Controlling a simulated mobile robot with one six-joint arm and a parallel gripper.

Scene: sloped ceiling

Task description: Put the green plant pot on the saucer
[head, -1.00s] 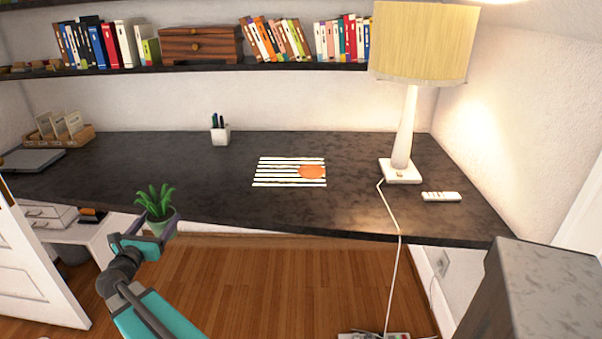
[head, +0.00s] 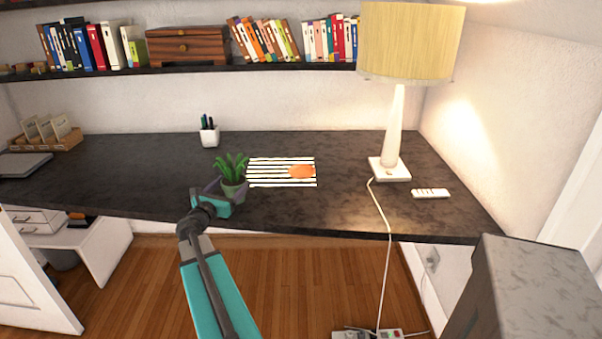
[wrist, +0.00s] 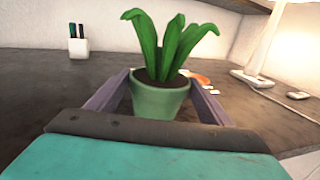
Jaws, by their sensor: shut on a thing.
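The green plant pot (head: 236,190) holds a leafy green plant and is upright between the jaws of my gripper (head: 229,187). In the wrist view, the pot (wrist: 159,102) sits between the two purple-grey fingers of my gripper (wrist: 158,93), which are shut on it. The pot appears over the front part of the desk; I cannot tell its exact height. The orange saucer (head: 302,171) lies on a striped black-and-white mat (head: 265,172), to the right of the pot. In the wrist view the saucer (wrist: 201,79) is mostly hidden behind the pot and a finger.
The dark desk (head: 345,205) is clear around the mat. A white pen cup (head: 210,138) stands behind the pot. A lamp (head: 392,130) with a hanging cord and a remote (head: 431,193) are at the right. A bookshelf (head: 200,68) runs above the desk.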

